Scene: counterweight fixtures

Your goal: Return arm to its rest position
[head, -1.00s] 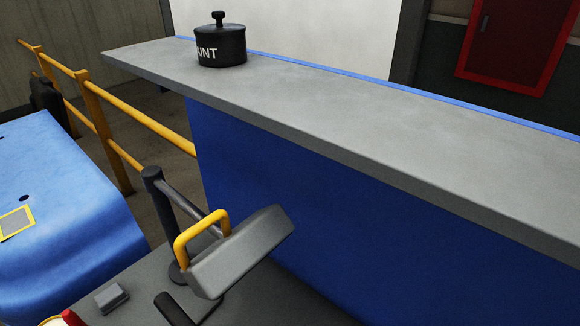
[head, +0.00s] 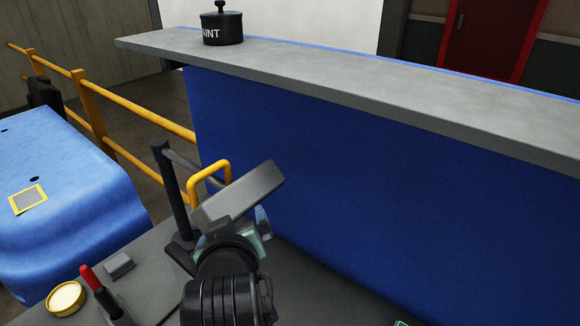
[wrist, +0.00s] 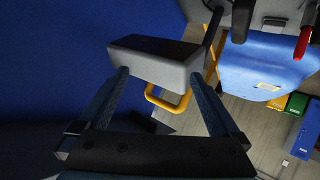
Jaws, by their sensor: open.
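My gripper (head: 250,222) is at the lower middle of the head view, just below a grey block (head: 243,192) with a yellow handle (head: 206,180). In the wrist view the two fingers of my gripper (wrist: 160,76) are spread apart, with the grey block (wrist: 150,62) beyond and between their tips. The yellow handle (wrist: 166,102) shows below the block there. The block is tilted, and its handle is by the bar of a dark post (head: 172,190). Whether the handle hangs on the bar, or a finger touches the block, I cannot tell.
A grey counter (head: 340,85) with a blue front runs across the right, bearing a black paint pot (head: 222,28). A blue molded surface (head: 60,200) and a yellow railing (head: 130,105) are at left. A small grey block (head: 120,264) and yellow-rimmed tin (head: 66,298) are near.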

